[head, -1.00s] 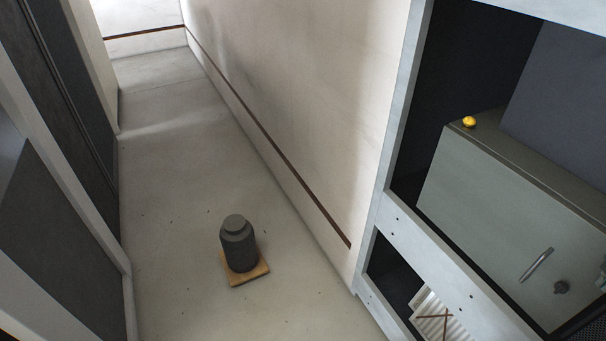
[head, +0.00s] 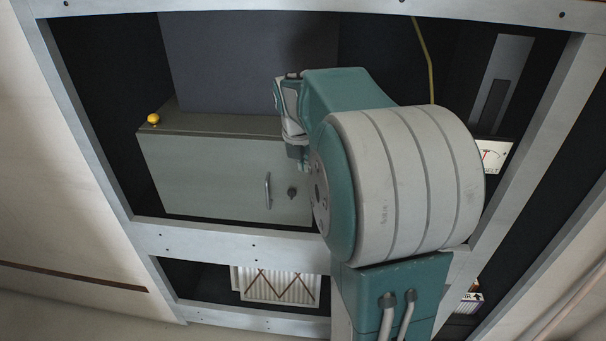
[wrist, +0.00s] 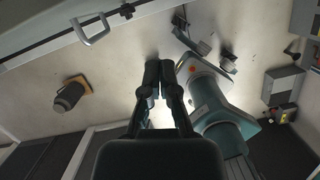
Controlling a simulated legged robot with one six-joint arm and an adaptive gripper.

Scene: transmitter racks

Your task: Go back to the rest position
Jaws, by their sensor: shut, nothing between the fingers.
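In the wrist view, my gripper (wrist: 158,78) shows at the centre with its two dark fingers close together. It is shut and holds nothing, above the pale floor. In the head view, my folded teal and grey arm stands in front of the rack and covers part of it. The fingers cannot be made out in that view.
The grey metal cabinet (head: 225,175) with a handle and a yellow knob (head: 153,118) sits in the rack (head: 240,243). A metal handle (wrist: 93,31) is at the upper left in the wrist view.

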